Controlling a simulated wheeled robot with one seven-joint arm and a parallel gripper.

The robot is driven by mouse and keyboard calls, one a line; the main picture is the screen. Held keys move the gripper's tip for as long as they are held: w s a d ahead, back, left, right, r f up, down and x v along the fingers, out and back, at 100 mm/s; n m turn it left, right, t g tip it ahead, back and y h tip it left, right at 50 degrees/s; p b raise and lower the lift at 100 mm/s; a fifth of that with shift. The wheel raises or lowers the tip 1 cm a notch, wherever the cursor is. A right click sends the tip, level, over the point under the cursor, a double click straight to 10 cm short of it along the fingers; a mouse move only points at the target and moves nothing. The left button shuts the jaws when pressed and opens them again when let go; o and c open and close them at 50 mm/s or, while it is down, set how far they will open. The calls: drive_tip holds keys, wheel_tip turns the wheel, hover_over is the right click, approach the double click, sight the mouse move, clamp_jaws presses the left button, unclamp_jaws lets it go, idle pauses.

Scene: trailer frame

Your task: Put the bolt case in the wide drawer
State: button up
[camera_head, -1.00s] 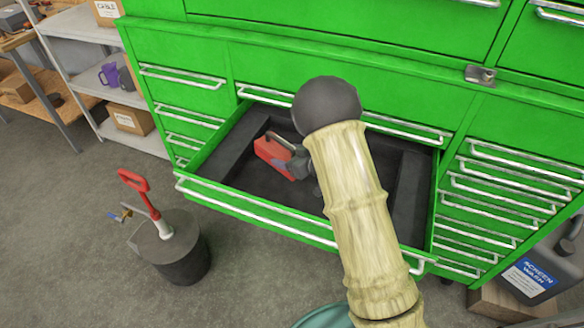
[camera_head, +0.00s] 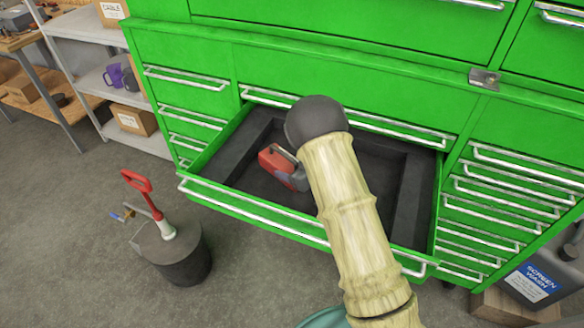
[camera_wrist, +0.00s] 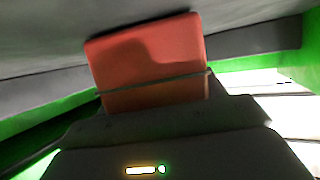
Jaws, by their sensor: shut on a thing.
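The red bolt case (camera_head: 274,163) is in the open wide drawer (camera_head: 262,215) of the green cabinet, in the left half of its dark interior. It also shows in the wrist view (camera_wrist: 150,62), tilted a little, at the end of my gripper. My gripper (camera_head: 297,172) is shut on the case. The fingertips are mostly hidden by my arm in the head view and by the gripper body in the wrist view. I cannot tell whether the case touches the drawer floor.
The drawer has dark raised inner sides (camera_head: 408,190). A dark bucket (camera_head: 178,255) with a red-handled tool (camera_head: 146,195) stands on the floor at left. A screen wash can (camera_head: 535,275) stands at right. Shelves (camera_head: 100,95) are at the back left.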

drive_tip(key=shift+s+f+b, duration=0.3)
drive_tip(key=shift+f+b, duration=0.15)
drive_tip(key=shift+f, duration=0.2)
drive_tip(key=o, duration=1.3)
drive_tip(key=shift+s+f, duration=0.1)
drive_tip(key=shift+f, duration=0.05)
drive_tip(key=shift+c, duration=0.2)
drive_tip(key=shift+r+p, duration=0.35)
drive_tip(key=shift+r, duration=0.1)
drive_tip(key=shift+d+r, duration=0.1)
drive_tip(key=shift+d, duration=0.2)
drive_tip(key=v, duration=1.1)
drive_tip(key=shift+r, duration=0.4)
